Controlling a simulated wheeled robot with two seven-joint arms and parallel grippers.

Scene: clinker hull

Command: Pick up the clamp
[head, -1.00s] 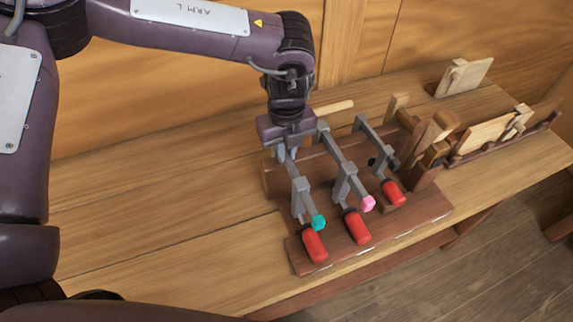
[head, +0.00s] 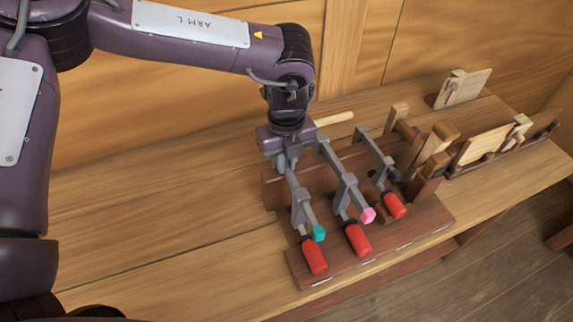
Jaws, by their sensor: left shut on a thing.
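Several grey bar clamps with red handles lie side by side on a brown wooden rack on the bench. The leftmost clamp (head: 301,212) has a teal end cap and a red handle (head: 314,255). The middle clamp (head: 347,190) has a pink end cap, and the right clamp (head: 379,160) shows no coloured cap. My left gripper (head: 287,164) reaches down from above and is shut on the upper bar of the teal-capped clamp. Its fingertips are partly hidden by the gripper body. My right gripper is not in view.
The rack (head: 425,222) stands near the bench's front edge. Wooden mallets (head: 432,150) stand close on its right, with a slotted wooden holder (head: 490,140) beyond. A wooden wall closes off the back. The bench left of the rack (head: 170,215) is clear.

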